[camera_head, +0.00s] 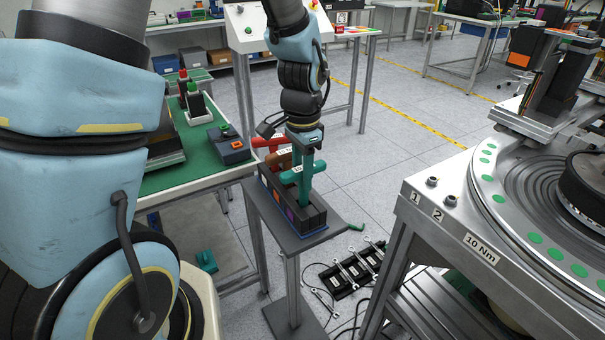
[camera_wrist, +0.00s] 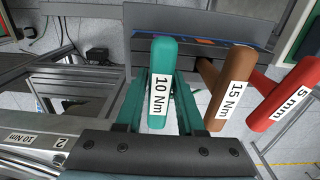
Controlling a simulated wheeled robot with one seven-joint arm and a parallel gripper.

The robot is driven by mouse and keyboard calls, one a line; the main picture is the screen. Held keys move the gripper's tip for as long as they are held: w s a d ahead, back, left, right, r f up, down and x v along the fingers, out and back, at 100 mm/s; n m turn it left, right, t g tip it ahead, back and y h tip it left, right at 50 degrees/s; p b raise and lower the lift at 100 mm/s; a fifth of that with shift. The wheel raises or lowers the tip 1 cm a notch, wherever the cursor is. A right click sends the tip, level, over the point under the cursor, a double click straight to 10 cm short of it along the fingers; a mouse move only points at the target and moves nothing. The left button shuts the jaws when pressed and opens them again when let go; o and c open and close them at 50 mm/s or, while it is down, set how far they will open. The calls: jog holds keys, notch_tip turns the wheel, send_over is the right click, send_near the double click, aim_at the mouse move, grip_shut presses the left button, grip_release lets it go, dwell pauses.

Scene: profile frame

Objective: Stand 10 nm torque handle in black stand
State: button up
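The teal 10 Nm torque handle (camera_head: 291,177) is T-shaped and upright at the near right end of the black stand (camera_head: 315,217). Its lower end meets the stand top; how deep it sits is hard to see. In the wrist view, the handle's labelled grip (camera_wrist: 160,85) points toward the camera. My gripper (camera_head: 305,150) comes down from above. Its two teal fingers (camera_wrist: 162,100) lie on either side of the handle.
The stand rests on a small grey pedestal table (camera_head: 258,207). A green-topped bench (camera_head: 205,157) is left, a metal turntable bench (camera_head: 440,212) right. Wrenches (camera_head: 350,270) lie on the floor.

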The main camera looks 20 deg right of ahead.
jog(key=o, duration=0.4)
jog(key=shift+r, duration=0.1)
notch_tip(320, 180, up, 11)
jog(key=shift+f+b, duration=0.2)
jog(key=shift+b, duration=0.55)
jog(key=shift+a, duration=0.1)
jog(key=a+f+n, duration=0.1)
jog(key=a+n, duration=0.4)
jog(key=a, duration=0.3)
jog(key=w+a+f+n+t, duration=0.1)
jog(key=a+n, duration=0.3)
jog(key=a, duration=0.4)
jog(key=a+f+n, duration=0.3)
jog(key=a+n, duration=0.2)
jog(key=a, duration=0.3)
jog(key=shift+w+a+n+t, duration=0.15)
jog(key=shift+a+n+t, duration=0.15)
jog(key=shift+a, duration=0.1)
